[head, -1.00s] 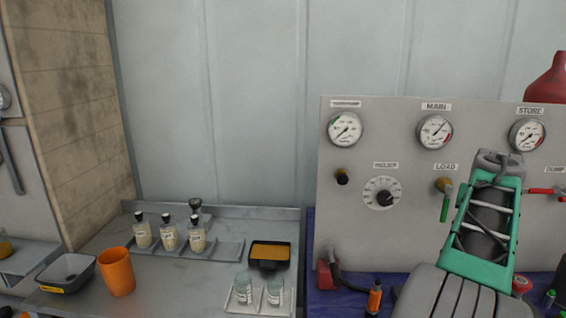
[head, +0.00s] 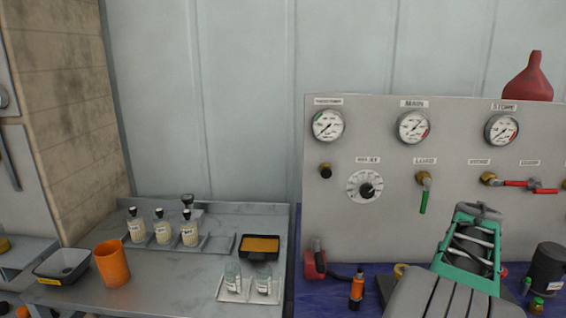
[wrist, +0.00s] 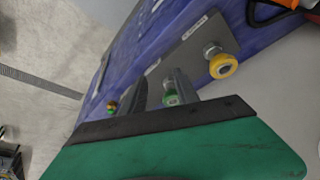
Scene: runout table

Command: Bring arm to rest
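My arm, a teal and grey link (head: 468,250), rises from the bottom right of the head view, in front of the gauge panel. Its end is hidden there, so my gripper does not show in that view. In the wrist view my gripper (wrist: 158,84) shows two grey fingers beyond a dark bar and a green housing. The fingers stand apart with nothing seen held between them. They point over the blue bench covering (wrist: 160,35), near a metal plate with a yellow round fitting (wrist: 223,66).
The gauge panel (head: 400,240) has a green LOAD lever (head: 423,201) and red levers (head: 518,184). An orange bottle (head: 357,288) and a dark canister (head: 547,268) stand below. The left metal table (head: 165,270) holds several bottles, an orange cup (head: 112,264) and a black tray (head: 62,266).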

